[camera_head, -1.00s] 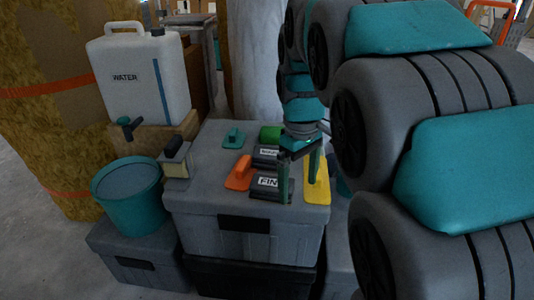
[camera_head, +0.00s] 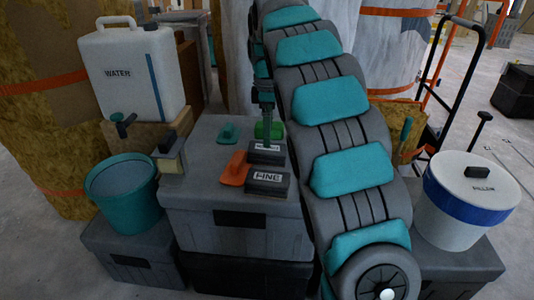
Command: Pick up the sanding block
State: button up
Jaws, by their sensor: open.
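A dark grey block labelled "FINE" (camera_head: 268,180) lies on the grey crate lid (camera_head: 205,135). A second dark block with a white label (camera_head: 266,154) lies just behind it; its label is too small to read. Both look like sanding blocks. My gripper (camera_head: 267,143) points down, fingers open, over or just behind the rear block, seen nearly edge-on. Nothing shows held between the fingers. Whether a finger touches the block cannot be told.
An orange float (camera_head: 234,168), a small teal float (camera_head: 228,133) and a green item (camera_head: 277,129) lie close by. A yellowish sponge block (camera_head: 168,158), teal bucket (camera_head: 122,195) and water canister (camera_head: 132,75) stand left. A white bucket (camera_head: 462,215) stands right.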

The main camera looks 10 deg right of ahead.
jog(key=shift+a+f, duration=0.1)
jog(key=shift+f, duration=3.1)
jog(key=c, duration=1.5)
jog(key=shift+r, duration=0.15)
jog(key=shift+r, duration=4.9)
jog(key=o, duration=1.1)
jog(key=c, duration=0.6)
